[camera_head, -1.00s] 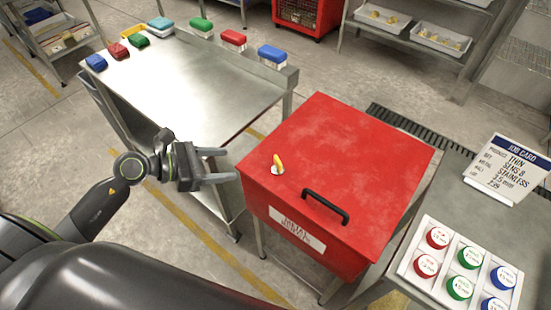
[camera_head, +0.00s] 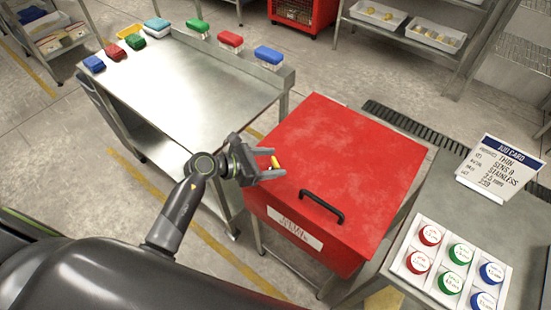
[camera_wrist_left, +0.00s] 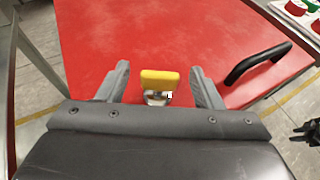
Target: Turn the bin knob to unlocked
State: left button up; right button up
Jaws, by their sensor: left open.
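The red bin (camera_head: 345,150) stands on a metal frame, with a black handle (camera_head: 322,206) and a white label (camera_head: 295,228) on its front. Its yellow knob (camera_head: 275,162) is on the lid near the left edge, mostly hidden by my gripper in the head view. In the left wrist view the yellow knob (camera_wrist_left: 159,78) sits on a silver base between my fingers. My left gripper (camera_head: 278,163) is open, with one finger on each side of the knob and a visible gap to each.
A steel table (camera_head: 190,90) with several coloured-lid boxes stands at the left. At the right a bench holds a job card (camera_head: 499,168) and a tray of red, green and blue round pieces (camera_head: 430,235). Shelves stand behind.

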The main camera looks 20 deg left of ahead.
pick_arm(q)
jog(key=shift+w+d+f, duration=0.25)
jog(key=shift+w+d, duration=0.15)
jog(key=shift+d, duration=0.1)
jog(key=shift+d+f, duration=0.1)
pick_arm(e)
jog(key=shift+d+r, duration=0.15)
jog(key=shift+d, duration=0.15)
jog(key=shift+d, duration=0.1)
pick_arm(q)
jog(key=c, duration=1)
jog(key=shift+r+n+t+y+p, duration=0.25)
jog(key=shift+n+t+y+p, duration=0.55)
jog(key=shift+p, duration=0.5)
jog(key=n+t+y+p, duration=0.1)
jog(key=n+y+p, duration=0.1)
jog(key=p, duration=0.1)
jog(key=shift+n+p, duration=0.3)
jog(key=shift+n, duration=0.1)
jog(key=shift+f+n+t+y+p, duration=0.2)
jog(key=shift+n+t+y+p, duration=0.5)
jog(key=shift+y+p, duration=0.4)
pick_arm(e)
notch_tip(320, 180, up, 8)
jog(key=shift+w+r, duration=0.1)
